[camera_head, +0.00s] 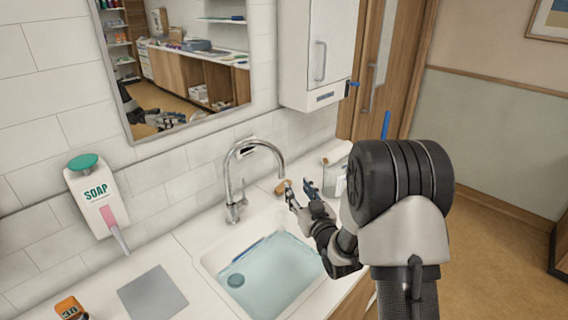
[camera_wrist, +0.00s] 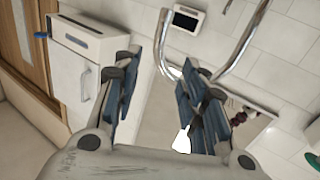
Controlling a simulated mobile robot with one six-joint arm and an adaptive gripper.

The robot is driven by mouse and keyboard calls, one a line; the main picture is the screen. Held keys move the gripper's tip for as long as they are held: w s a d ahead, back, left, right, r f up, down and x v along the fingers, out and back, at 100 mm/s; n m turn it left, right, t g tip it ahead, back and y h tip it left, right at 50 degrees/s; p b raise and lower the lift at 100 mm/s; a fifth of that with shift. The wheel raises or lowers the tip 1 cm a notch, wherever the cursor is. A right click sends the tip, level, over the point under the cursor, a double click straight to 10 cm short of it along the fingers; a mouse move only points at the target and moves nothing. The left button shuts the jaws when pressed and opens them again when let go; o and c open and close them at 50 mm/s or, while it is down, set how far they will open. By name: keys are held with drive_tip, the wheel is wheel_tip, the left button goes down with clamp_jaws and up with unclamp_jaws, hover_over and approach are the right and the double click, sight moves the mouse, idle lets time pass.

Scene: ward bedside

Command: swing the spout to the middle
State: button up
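The chrome gooseneck faucet (camera_head: 230,180) stands behind the sink basin (camera_head: 212,258). Its curved spout (camera_head: 262,147) arches to the right, with its tip near the basin's back right. My gripper (camera_head: 298,188) is just right of the spout tip, its fingers spread. In the wrist view my gripper (camera_wrist: 165,95) is open. Another chrome length (camera_wrist: 243,42) passes behind the right finger. I cannot tell whether any finger touches the spout.
The basin holds bluish water and a round dark drain (camera_head: 235,280). A soap dispenser (camera_head: 97,195) hangs on the left wall. A grey mat (camera_head: 153,295) and an orange item (camera_head: 69,307) lie on the left counter. A white cabinet (camera_head: 320,50) hangs above right, beside the mirror (camera_head: 180,65).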

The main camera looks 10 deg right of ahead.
sight(282, 165)
drive_tip(key=w+a, duration=0.1)
drive_tip(key=w, duration=0.4)
drive_tip(key=w+b, duration=0.1)
drive_tip(key=w, duration=0.4)
drive_tip(key=w+a, duration=0.1)
drive_tip(key=w, duration=0.4)
drive_tip(key=shift+w+a, duration=0.3)
drive_tip(key=shift+c, duration=0.3)
clamp_jaws()
